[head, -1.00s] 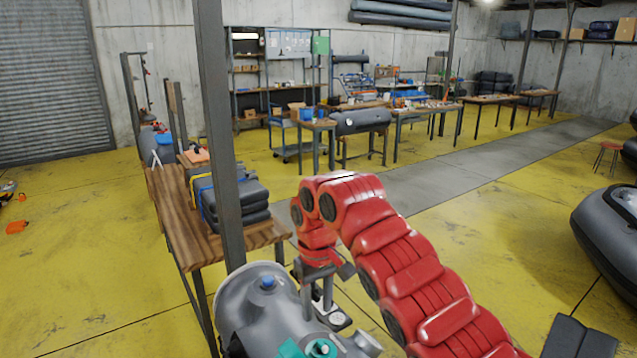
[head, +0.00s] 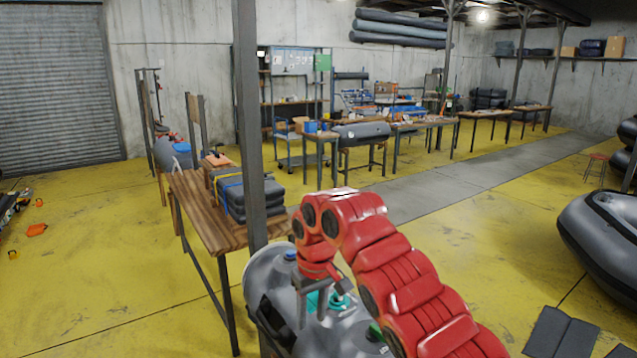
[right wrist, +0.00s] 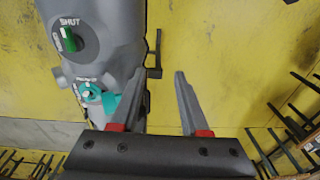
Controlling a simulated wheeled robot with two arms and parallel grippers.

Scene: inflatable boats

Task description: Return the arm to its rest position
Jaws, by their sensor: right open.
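My right arm, red and segmented, reaches in from the lower right of the head view. Its gripper (head: 312,300) points down in front of the grey tank-like body (head: 268,270). In the right wrist view the gripper (right wrist: 162,78) is open, with nothing between its two dark fingers. The same grey body (right wrist: 105,25) lies left of the fingers; the left finger overlaps its edge in the picture, and I cannot tell whether they touch. A green knob (right wrist: 69,39) marked SHUT and a teal knob (right wrist: 92,93) sit on it. My left gripper is not in view.
A steel post (head: 248,130) rises behind the grey body. A wooden table (head: 205,215) with strapped grey bundles (head: 245,195) stands at left. A grey inflatable boat (head: 600,235) lies at right. Yellow floor (head: 470,260) is open between, with dark mats (head: 560,335) at lower right.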

